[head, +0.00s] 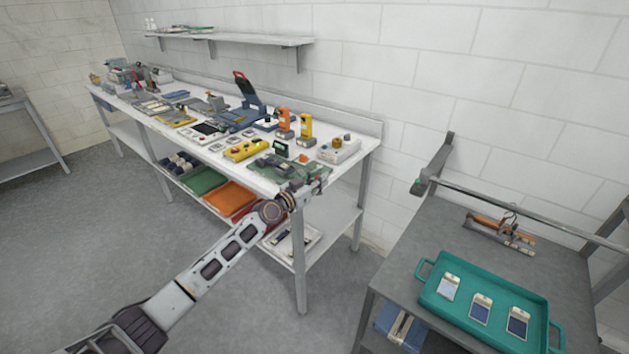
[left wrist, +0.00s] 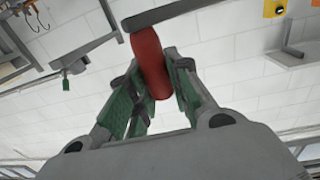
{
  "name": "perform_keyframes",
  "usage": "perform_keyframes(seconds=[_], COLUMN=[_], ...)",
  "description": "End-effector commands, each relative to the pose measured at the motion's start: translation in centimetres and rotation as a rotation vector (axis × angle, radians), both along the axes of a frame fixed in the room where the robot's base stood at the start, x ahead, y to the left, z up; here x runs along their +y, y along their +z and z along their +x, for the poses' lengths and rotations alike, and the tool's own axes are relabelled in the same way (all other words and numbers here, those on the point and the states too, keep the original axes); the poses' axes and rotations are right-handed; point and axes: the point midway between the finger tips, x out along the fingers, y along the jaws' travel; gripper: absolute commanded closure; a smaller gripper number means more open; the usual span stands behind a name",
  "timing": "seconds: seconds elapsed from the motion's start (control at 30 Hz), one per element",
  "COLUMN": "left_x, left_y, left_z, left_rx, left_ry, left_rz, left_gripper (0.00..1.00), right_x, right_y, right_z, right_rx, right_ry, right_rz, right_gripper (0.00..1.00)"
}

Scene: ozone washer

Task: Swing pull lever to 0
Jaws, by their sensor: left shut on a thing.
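My left gripper (head: 303,181) is at the near right end of the white workbench in the head view. In the left wrist view my left gripper (left wrist: 156,85), with green finger pads, is shut around a red grip (left wrist: 149,55). A dark grey bar (left wrist: 165,13) crosses at the far end of this grip. The held grip is too small or hidden to make out in the head view. A black raised lever (head: 247,90) with a red grip stands on a blue base farther along the bench, apart from my gripper there. No scale marking is readable. My right gripper is out of view.
The workbench (head: 349,172) is crowded with devices, including a yellow control box (head: 246,149) and orange and yellow upright units. A grey table (head: 405,245) at right carries a teal tray (head: 490,324) with phone-like items. The floor (head: 100,220) at left is clear.

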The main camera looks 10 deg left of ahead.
Motion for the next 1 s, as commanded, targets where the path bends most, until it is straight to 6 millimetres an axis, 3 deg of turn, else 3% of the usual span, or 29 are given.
perform_keyframes(seconds=[0.5,0.77,1.0], left_x=[-2.0,-3.1,-3.9], left_y=[0.2,0.1,0.2], left_z=[1.5,2.8,4.0], left_rx=[-0.004,-0.005,-0.005], left_ry=[-0.008,-0.007,-0.007], left_rz=[-0.005,-0.004,-0.006], left_gripper=[1.0,1.0,1.0], right_x=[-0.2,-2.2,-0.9], right_y=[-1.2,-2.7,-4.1], right_z=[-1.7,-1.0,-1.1], right_rx=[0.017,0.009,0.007], right_ry=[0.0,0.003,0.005], right_rz=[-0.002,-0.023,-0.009], right_gripper=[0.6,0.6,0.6])
